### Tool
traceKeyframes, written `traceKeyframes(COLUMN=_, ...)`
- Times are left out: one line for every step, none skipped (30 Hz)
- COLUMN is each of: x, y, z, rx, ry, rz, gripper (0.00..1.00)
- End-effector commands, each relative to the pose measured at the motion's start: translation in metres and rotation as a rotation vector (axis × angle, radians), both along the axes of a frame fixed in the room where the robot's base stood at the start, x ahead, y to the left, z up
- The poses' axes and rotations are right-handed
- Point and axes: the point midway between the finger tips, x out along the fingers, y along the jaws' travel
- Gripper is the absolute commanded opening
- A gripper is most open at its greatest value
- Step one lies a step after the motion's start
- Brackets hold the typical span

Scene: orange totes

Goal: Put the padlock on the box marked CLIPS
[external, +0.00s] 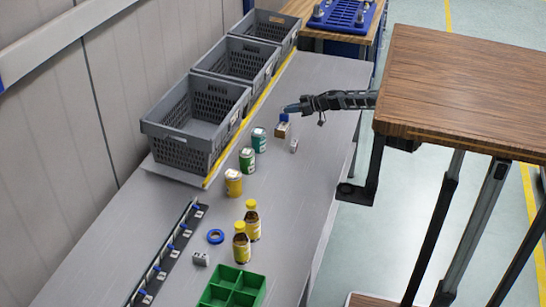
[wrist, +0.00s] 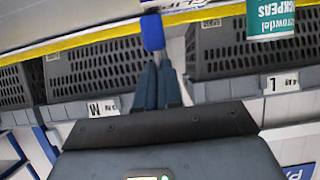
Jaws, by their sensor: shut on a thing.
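My gripper (external: 291,108) reaches in from the right over the grey bench. In the wrist view its dark fingers (wrist: 157,70) are close together, with a small blue thing (wrist: 152,32) at their tips. This blue thing (external: 284,117) may be the padlock, but its shape is too small to tell. A small brown box (external: 282,130) shows right below it; I cannot tell whether they touch. A small pale block (external: 293,146) stands just in front of the brown box.
Grey crates (external: 195,127) line the wall behind a yellow strip. A teal can (external: 259,140), green can (external: 247,160) and yellow can (external: 233,182) stand left of the brown box. Brown bottles (external: 241,243), blue tape (external: 215,237) and a green divided tray (external: 233,288) are nearer.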

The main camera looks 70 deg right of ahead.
Motion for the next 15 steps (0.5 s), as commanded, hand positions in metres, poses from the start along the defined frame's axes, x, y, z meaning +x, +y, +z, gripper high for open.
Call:
traceKeyframes(x=0.0001, y=-0.0003, z=-0.0024, rx=0.001, ry=-0.001, rz=-0.001, gripper=0.0)
traceKeyframes(x=0.0, y=-0.0004, z=-0.003, rx=0.001, ry=0.0, rz=-0.001, gripper=0.0)
traceKeyframes(x=-0.0001, y=-0.0004, z=-0.0033, rx=0.0, ry=0.0, rz=-0.001, gripper=0.0)
traceKeyframes(x=0.0, y=-0.0004, z=-0.0032, rx=0.0, ry=0.0, rz=-0.001, gripper=0.0)
traceKeyframes(x=0.0, y=-0.0004, z=-0.0031, rx=-0.001, ry=0.0, rz=-0.001, gripper=0.0)
traceKeyframes(x=-0.0001, y=-0.0004, z=-0.0031, rx=-0.001, ry=0.0, rz=-0.001, gripper=0.0)
traceKeyframes(x=-0.0001, y=-0.0003, z=-0.0031, rx=-0.001, ry=0.0, rz=-0.001, gripper=0.0)
traceKeyframes(x=-0.0001, y=-0.0003, z=-0.0031, rx=-0.001, ry=0.0, rz=-0.001, gripper=0.0)
traceKeyframes(x=-0.0001, y=-0.0003, z=-0.0033, rx=-0.001, ry=0.0, rz=-0.001, gripper=0.0)
traceKeyframes(x=-0.0001, y=-0.0003, z=-0.0039, rx=0.0, ry=0.0, rz=-0.001, gripper=0.0)
traceKeyframes(x=-0.0001, y=-0.0002, z=-0.0046, rx=0.0, ry=0.0, rz=0.0, gripper=0.0)
traceKeyframes(x=0.0, y=-0.0002, z=-0.0058, rx=-0.001, ry=0.0, rz=-0.001, gripper=0.0)
traceKeyframes(x=0.0, y=-0.0003, z=-0.0058, rx=-0.001, ry=0.0, rz=0.0, gripper=0.08)
traceKeyframes(x=-0.0001, y=-0.0003, z=-0.0057, rx=-0.002, ry=0.0, rz=0.001, gripper=0.11)
traceKeyframes(x=-0.0001, y=-0.0003, z=-0.0057, rx=-0.002, ry=0.0, rz=0.001, gripper=0.14)
